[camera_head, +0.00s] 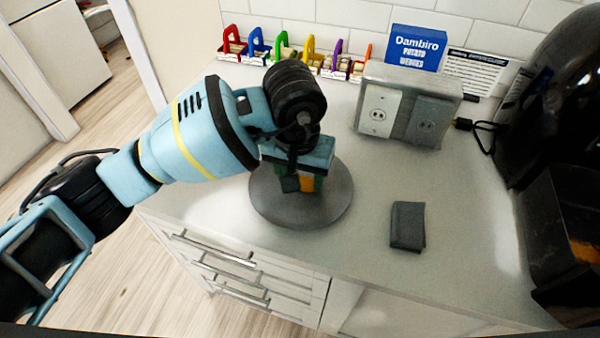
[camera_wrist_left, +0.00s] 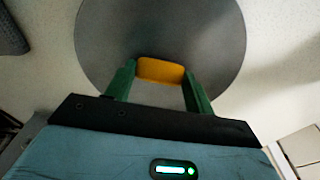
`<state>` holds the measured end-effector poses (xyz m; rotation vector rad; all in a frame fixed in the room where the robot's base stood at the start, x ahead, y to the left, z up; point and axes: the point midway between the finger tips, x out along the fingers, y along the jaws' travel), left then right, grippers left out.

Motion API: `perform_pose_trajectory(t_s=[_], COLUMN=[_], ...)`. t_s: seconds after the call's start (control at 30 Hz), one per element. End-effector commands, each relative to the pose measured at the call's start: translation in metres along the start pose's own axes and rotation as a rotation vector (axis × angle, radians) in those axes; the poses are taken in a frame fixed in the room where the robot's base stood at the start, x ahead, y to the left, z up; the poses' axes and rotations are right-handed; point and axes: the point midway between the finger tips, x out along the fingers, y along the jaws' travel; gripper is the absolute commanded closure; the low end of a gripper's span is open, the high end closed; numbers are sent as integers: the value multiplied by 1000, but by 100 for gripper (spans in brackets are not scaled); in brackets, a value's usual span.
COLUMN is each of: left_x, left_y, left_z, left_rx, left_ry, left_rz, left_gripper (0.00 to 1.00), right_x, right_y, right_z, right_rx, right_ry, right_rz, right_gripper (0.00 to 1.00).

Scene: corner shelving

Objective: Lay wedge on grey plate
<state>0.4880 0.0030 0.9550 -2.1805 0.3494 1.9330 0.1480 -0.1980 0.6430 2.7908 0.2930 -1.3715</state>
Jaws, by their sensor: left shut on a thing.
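The grey plate (camera_head: 330,205) is a round disc on the white counter, near its front edge. It also fills the upper middle of the left wrist view (camera_wrist_left: 105,45). My left gripper (camera_head: 304,184) is over the plate, pointing down. Its green fingers are shut on the yellow-orange wedge (camera_head: 307,184). In the left wrist view the wedge (camera_wrist_left: 160,70) sits between the fingertips of the left gripper (camera_wrist_left: 160,78). I cannot tell whether the wedge touches the plate. My right gripper is not in view.
A folded dark grey cloth (camera_head: 407,226) lies right of the plate. Several coloured small bins (camera_head: 285,52) line the wall, beside a blue box (camera_head: 415,47). An outlet box (camera_head: 395,112) stands behind the plate. A black appliance (camera_head: 555,100) is at right.

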Motion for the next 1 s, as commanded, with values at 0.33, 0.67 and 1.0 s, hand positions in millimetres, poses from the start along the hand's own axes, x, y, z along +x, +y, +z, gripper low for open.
perform_pose_trajectory(t_s=[0.33,0.67,1.0], left_x=[4,6,-1], left_y=[0,0,0], left_z=[0,1,0], left_rx=[1,0,1], left_ry=[1,1,3], left_rz=[0,0,0], left_gripper=[68,25,25], right_x=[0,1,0], right_y=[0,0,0], right_z=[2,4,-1], right_rx=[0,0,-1], right_ry=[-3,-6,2], right_rz=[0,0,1], right_gripper=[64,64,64])
